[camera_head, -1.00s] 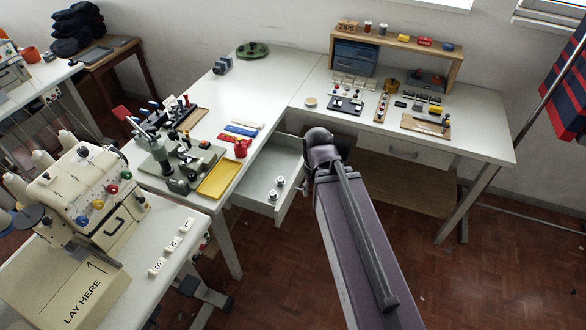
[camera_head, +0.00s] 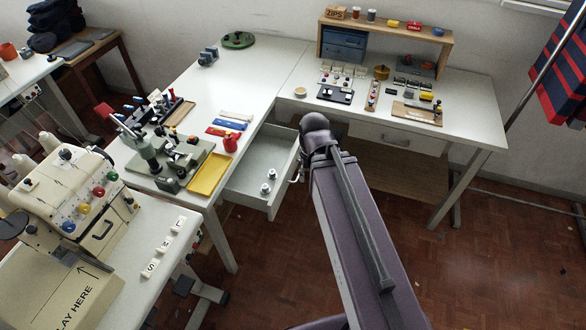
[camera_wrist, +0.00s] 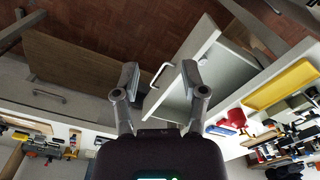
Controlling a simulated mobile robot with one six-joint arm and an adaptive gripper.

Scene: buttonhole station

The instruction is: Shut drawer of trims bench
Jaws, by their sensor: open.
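A pale grey drawer (camera_head: 262,158) stands pulled out from under the white bench (camera_head: 232,95). Two small metal pieces (camera_head: 268,180) lie in it. In the wrist view the drawer's front panel (camera_wrist: 181,62) is tilted, with its bar handle (camera_wrist: 161,74) facing me. My gripper (camera_wrist: 160,76) is open and empty. Its fingers appear on either side of the handle in the picture, the right one overlapping the drawer's edge; I cannot tell whether they touch. In the head view my arm hides most of the gripper, beside the drawer front.
A second drawer (camera_head: 407,142) in the right-hand bench is shut. A yellow tray (camera_head: 210,174) and a red pot (camera_head: 230,143) sit on the bench above the open drawer. A sewing machine (camera_head: 75,195) stands at left.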

